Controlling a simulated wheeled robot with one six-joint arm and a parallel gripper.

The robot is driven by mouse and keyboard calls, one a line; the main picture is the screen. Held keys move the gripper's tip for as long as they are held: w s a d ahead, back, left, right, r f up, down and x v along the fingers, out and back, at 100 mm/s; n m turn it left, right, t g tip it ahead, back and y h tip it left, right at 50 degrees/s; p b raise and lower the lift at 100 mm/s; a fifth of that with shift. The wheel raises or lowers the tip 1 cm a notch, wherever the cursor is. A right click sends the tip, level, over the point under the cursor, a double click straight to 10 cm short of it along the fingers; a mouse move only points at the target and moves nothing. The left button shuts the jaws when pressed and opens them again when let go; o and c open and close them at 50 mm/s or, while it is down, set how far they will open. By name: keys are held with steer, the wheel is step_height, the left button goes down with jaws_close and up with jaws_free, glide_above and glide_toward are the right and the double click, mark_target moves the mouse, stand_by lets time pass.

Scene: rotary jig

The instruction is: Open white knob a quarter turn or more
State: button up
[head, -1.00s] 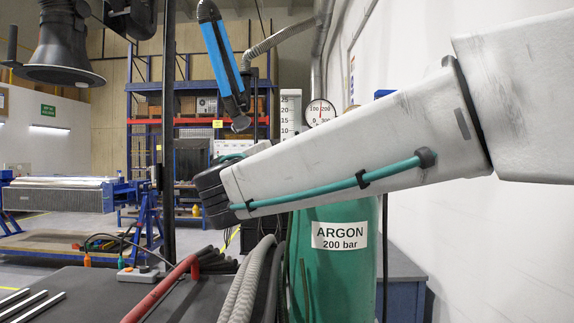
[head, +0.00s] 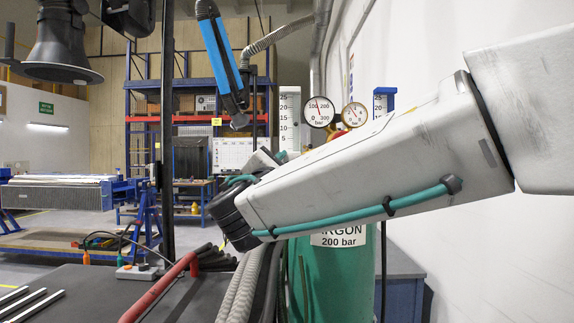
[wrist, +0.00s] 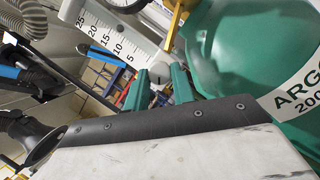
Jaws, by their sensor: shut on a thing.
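The white knob (wrist: 158,74) is a small round pale knob below the white flow scale (wrist: 103,37) in the wrist view. A dark mark shows on its face. My gripper (wrist: 160,80) has its two green fingers on either side of the knob and is shut on it. In the head view the knob and fingertips are hidden behind my forearm and wrist. The white flow scale (head: 290,118) stands upright there, just above my wrist.
The green argon cylinder (head: 330,280) stands close beside my gripper. Grey hoses (head: 245,285) hang below my wrist. A white wall lies to the right.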

steer(key=o, duration=1)
steer(key=v, duration=0.7)
steer(key=shift+s+a, duration=0.15)
steer(key=shift+s, duration=0.2)
steer(key=shift+f, duration=0.2)
